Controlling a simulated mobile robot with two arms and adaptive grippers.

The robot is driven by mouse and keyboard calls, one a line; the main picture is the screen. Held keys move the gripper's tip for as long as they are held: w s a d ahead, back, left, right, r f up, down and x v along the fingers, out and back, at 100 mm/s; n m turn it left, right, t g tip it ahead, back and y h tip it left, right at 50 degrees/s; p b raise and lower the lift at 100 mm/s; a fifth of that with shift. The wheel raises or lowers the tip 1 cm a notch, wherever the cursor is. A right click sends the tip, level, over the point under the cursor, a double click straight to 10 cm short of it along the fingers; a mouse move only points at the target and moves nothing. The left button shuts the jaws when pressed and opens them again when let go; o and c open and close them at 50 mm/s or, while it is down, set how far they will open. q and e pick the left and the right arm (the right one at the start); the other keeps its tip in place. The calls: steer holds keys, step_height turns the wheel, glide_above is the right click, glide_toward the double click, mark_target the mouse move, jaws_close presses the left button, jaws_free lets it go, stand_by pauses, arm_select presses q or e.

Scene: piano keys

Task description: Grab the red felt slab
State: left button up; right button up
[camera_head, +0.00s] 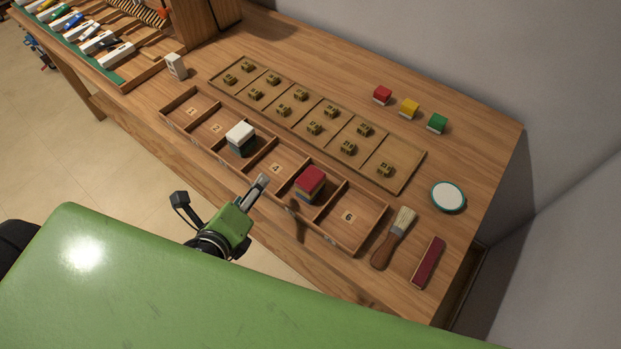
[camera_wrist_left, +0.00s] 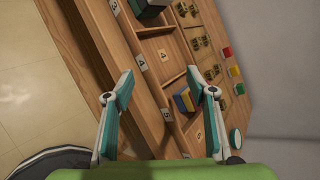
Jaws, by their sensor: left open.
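A red slab (camera_head: 312,179) lies on top of a small stack in the compartment just left of the one marked 6, with blue and yellowish layers under it. In the left wrist view the stack's blue and yellow sides (camera_wrist_left: 184,101) show near the right finger; its red top is not clear there. A long dark red bar (camera_head: 428,262) lies apart at the table's right end. I cannot tell from looks alone which is felt. My left gripper (camera_head: 220,188) is open and empty, left of the stack at the tray's front edge. My right gripper is not in view.
The stack stands in a wooden tray (camera_head: 357,245) with low dividers, which also holds a white-topped dark stack (camera_head: 240,139). A brush (camera_head: 393,238), a round white-topped tin (camera_head: 448,196) and small red, yellow and green blocks (camera_head: 409,108) stand right. A board with brass pieces (camera_head: 405,177) lies behind.

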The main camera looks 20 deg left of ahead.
arm_select(q)
steer(key=s+d+r+m+h, duration=0.3)
steer(key=s+d+m+h, duration=0.15)
steer(key=m, duration=0.95)
steer(key=m+h+p, duration=0.1)
steer(key=m+p, duration=0.1)
glide_toward(309, 179)
steer(key=shift+t, duration=0.4)
steer(key=w+f, duration=0.1)
steer(key=w+d+f, duration=0.1)
steer(key=w, duration=0.1)
steer(key=shift+f, duration=0.4)
steer(key=shift+w, duration=0.15)
steer(key=x, duration=0.2)
steer(key=p+x, duration=0.1)
steer(key=x, duration=0.2)
steer(key=shift+d+r, duration=0.2)
steer(key=shift+r, duration=0.05)
steer(key=c, duration=1)
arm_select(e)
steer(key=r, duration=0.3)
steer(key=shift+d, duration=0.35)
arm_select(q)
steer(key=shift+r, duration=0.1)
